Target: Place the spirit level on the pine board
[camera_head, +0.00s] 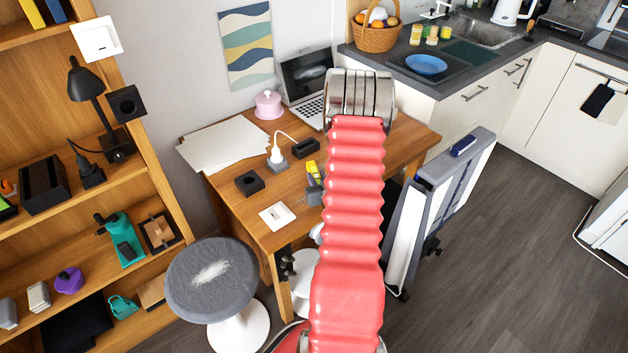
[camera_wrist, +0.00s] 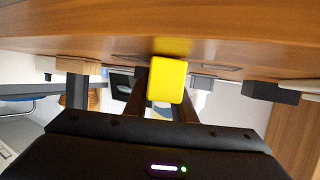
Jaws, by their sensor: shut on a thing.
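A yellow block-shaped thing (camera_wrist: 167,80), which I take to be the spirit level seen end-on, is between the fingers of my gripper (camera_wrist: 160,100) in the wrist view. My gripper is shut on it. It is close to the brown wooden desk surface (camera_wrist: 90,25); I cannot tell whether they touch. In the head view a small yellow piece (camera_head: 312,167) shows over the desk (camera_head: 405,140), left of my red arm, which hides most of my gripper. I cannot surely identify the pine board; pale flat sheets (camera_head: 225,145) lie at the desk's back left.
Black boxes (camera_head: 249,183), a white plug (camera_head: 276,155), a white socket plate (camera_head: 277,215), a pink pot (camera_head: 268,104) and a laptop (camera_head: 305,75) crowd the desk. A grey stool (camera_head: 212,280) stands in front, shelves at left, and a folded grey-white panel (camera_head: 455,165) at right.

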